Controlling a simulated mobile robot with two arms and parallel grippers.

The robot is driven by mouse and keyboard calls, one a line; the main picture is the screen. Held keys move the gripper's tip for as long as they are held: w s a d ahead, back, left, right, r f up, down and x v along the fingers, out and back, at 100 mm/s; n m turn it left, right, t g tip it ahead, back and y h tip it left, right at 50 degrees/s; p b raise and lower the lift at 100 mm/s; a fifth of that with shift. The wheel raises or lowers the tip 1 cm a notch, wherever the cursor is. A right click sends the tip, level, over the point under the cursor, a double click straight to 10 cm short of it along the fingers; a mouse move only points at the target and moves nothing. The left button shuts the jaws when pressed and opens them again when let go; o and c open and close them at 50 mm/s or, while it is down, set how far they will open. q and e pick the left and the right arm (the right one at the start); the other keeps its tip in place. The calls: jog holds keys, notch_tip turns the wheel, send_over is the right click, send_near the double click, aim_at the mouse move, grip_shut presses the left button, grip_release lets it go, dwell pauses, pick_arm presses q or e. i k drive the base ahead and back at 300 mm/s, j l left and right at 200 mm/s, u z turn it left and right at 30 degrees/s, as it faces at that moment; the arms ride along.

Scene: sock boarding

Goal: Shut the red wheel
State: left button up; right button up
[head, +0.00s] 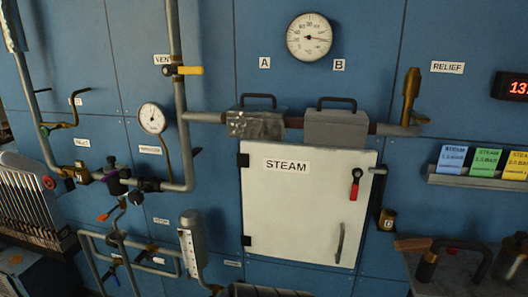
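A small red round part (49,182), which looks like the red wheel, is at the far left. It sits at the left end of a pipe with a brass fitting (82,176), below a small label. It is small and partly dark, so I cannot tell how far it is turned. Neither of my grippers shows in the head view.
A white STEAM door (300,205) with a red-handled latch (355,184) fills the middle. A bench (425,288) with tools is at lower right.

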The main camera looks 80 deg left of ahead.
aim_at(48, 180)
jog(key=u, duration=4.2)
jog(key=i+j+u, duration=0.3)
jog(key=i+j, duration=0.2)
jog(key=i+j+u, duration=0.3)
jog(key=i, duration=0.35)
jog(key=i+j+u, duration=0.3)
jog(key=i, duration=0.3)
jog(key=i+u, duration=0.3)
jog(key=i, duration=0.35)
jog(key=i+z, duration=0.15)
jog(key=i, duration=0.45)
jog(key=i+j+z, duration=0.15)
jog(key=i, duration=0.4)
